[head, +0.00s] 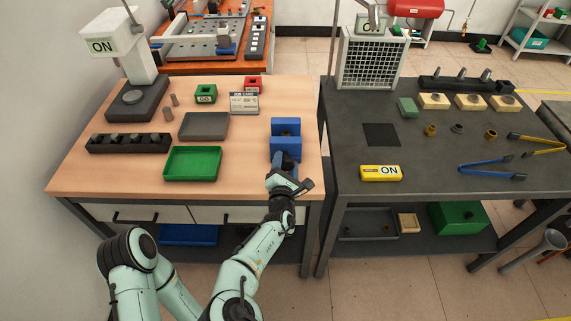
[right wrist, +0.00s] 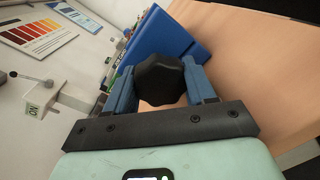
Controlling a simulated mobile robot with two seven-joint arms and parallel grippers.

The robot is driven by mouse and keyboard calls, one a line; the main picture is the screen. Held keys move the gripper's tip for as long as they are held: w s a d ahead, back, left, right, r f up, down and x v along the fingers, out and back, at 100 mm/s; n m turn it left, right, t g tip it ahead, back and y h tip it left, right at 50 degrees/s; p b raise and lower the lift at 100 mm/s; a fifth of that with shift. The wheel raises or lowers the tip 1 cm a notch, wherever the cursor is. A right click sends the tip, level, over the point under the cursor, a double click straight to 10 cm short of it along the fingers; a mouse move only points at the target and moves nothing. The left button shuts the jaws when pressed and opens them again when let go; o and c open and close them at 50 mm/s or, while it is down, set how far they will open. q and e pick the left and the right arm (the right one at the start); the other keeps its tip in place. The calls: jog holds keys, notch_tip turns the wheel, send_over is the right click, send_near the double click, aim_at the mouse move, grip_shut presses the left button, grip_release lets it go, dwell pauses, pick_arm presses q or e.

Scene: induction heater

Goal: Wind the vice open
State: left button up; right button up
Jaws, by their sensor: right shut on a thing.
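The blue vice (head: 286,127) stands near the right edge of the wooden bench, with a narrow dark gap between its back and front blocks. Its blue body (right wrist: 168,36) also shows in the right wrist view, behind a black lobed knob (right wrist: 160,80). My right gripper (head: 284,168) is at the front of the vice. In the right wrist view the blue fingers of this gripper (right wrist: 160,88) are on both sides of the knob and shut on it. The knob is hidden in the head view. My left gripper is not in view.
Left of the vice are a green tray (head: 193,176), a grey tray (head: 204,138) and a job card (head: 244,103). A dark table (head: 420,140) stands to the right across a narrow gap, with a yellow ON box (head: 380,173) near its front edge. The wood in front of the green tray is clear.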

jog(key=o, duration=1)
jog(key=shift+o, duration=0.2)
jog(key=shift+s, duration=0.1)
jog(key=s+a+b, duration=0.1)
jog(key=s, duration=1.2)
jog(key=shift+r+b, duration=0.35)
jog(key=shift+b, duration=0.05)
jog(key=shift+f, duration=0.1)
